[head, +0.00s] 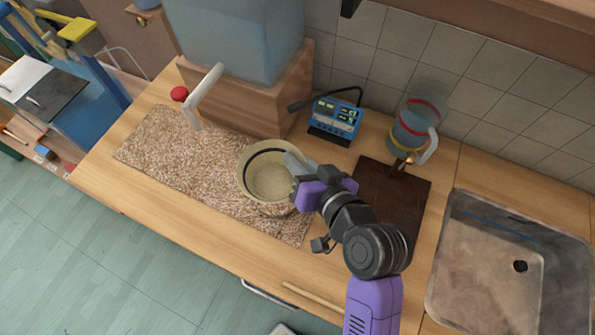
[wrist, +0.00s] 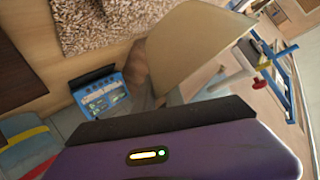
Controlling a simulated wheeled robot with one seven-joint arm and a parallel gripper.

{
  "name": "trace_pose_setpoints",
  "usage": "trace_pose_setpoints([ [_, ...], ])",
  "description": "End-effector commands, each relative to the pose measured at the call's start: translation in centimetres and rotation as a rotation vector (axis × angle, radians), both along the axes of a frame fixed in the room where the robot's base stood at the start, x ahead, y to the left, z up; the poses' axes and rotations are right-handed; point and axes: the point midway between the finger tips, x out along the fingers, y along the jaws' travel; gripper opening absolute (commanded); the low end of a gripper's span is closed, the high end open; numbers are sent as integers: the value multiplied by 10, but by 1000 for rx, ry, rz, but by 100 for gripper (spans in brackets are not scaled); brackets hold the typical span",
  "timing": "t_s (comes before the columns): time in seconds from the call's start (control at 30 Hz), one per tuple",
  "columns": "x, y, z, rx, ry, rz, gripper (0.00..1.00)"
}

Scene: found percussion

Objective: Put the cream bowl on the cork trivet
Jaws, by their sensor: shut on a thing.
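The cream bowl (head: 268,180) is in the middle of the head view, over the right part of a speckled brown mat (head: 190,158). It looks upright, with its open top facing up and a dark band inside the rim. My gripper (head: 297,168) is shut on the bowl's right wall. In the wrist view the bowl's pale wall (wrist: 195,45) stands beyond my gripper's dark fingers. I cannot tell whether the bowl touches what is below it. No round cork trivet is clear to me; the area under the bowl is partly hidden.
A dark brown board (head: 398,205) lies right of the bowl, with a jug (head: 412,128) behind it. A blue meter (head: 336,115) stands behind my gripper. A large bluish tank (head: 235,40) stands on a wooden block. A metal sink (head: 500,265) is at the right.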

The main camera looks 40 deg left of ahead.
Motion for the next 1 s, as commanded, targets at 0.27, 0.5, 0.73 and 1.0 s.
trace_pose_setpoints([
  [0.27, -1, 0, -26, 0, 2, 1, 0],
  [0.5, 0, 0, -57, 1, 2, 0, 0],
  [0.73, 0, 0, -61, 1, -1, 0, 0],
  [1.0, 0, 0, -63, 0, 0, 0, 36],
])
